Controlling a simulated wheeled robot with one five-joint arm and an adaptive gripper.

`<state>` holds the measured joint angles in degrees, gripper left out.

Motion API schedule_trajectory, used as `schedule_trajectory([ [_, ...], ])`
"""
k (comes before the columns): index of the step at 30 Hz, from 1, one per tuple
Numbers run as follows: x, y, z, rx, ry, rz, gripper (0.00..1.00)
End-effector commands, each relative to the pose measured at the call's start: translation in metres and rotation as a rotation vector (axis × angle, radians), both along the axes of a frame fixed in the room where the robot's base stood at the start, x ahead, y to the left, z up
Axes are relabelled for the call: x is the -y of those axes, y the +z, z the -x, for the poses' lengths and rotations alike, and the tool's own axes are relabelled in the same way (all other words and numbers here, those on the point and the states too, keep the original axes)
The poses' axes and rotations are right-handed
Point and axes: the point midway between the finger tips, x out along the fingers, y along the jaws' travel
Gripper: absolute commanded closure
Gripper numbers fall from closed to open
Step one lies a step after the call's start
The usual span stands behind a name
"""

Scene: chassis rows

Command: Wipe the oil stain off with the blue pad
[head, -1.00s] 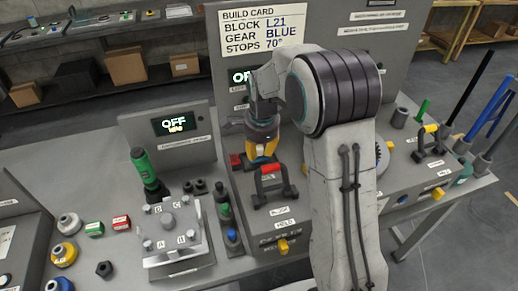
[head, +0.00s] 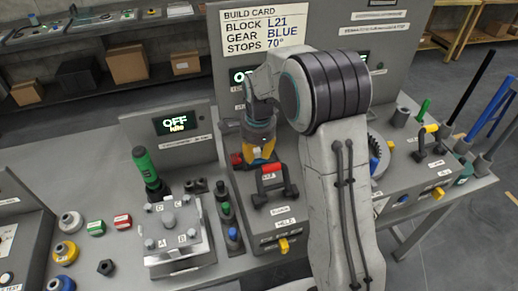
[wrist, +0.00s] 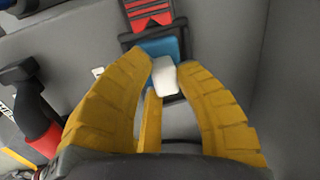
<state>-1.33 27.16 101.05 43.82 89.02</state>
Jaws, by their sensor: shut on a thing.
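My gripper (head: 262,155) is low over the bench unit in front of the build card, just behind the red-handled clamp. In the wrist view, the yellow fingers of my gripper (wrist: 163,72) are closed on a white block (wrist: 164,82), which looks like the grip of the blue pad. The blue pad (wrist: 172,47) shows just beyond and under the white block, inside a dark frame. I cannot tell whether the pad touches the surface below. No oil stain can be made out in either view.
A red-handled clamp (head: 272,170) stands close in front of my gripper. A red part in a dark holder (wrist: 150,14) is just beyond the pad. A green bottle-like tool (head: 145,165) and a metal fixture (head: 172,235) stand to the left.

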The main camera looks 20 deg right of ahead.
Motion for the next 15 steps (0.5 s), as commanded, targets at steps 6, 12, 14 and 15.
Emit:
schedule_trajectory([
  [6, 0.002, -0.001, 0.000, -0.005, -0.001, 0.001, 1.00],
  [12, 0.012, -0.003, 0.000, -0.005, -0.002, 0.003, 1.00],
  [14, 0.015, -0.003, 0.000, -0.005, -0.003, 0.004, 1.00],
  [15, 0.017, -0.003, 0.000, -0.005, -0.003, 0.005, 1.00],
])
